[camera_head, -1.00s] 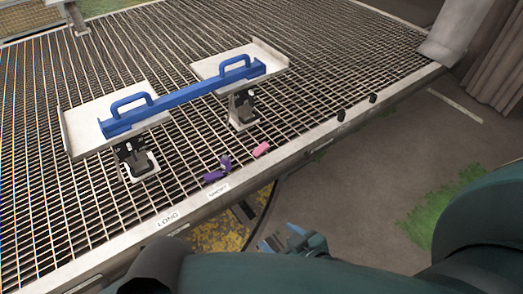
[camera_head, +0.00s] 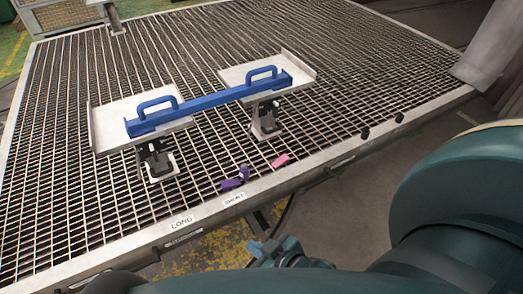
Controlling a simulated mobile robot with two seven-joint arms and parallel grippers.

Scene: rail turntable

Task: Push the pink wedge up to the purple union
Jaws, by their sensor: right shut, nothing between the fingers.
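The pink wedge (camera_head: 281,160) lies on the metal grating close to the table's front rail. Left of it, with a clear gap, is a small group of purple pieces (camera_head: 235,180), the purple union among them. One looks like a dark cylinder and another stands taller; I cannot tell whether they touch. My right gripper (camera_head: 259,249) is below the front rail, in front of the table, shut and empty. It is well away from the wedge and partly hidden by my own arm. My left gripper is not in view.
A blue bar with two handles (camera_head: 208,103) spans two pale trays on black stands behind the pieces. The front rail (camera_head: 300,178) carries labels reading LONG and apparently SHORT. Small black knobs (camera_head: 365,132) sit at the right edge. Grating around the wedge is clear.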

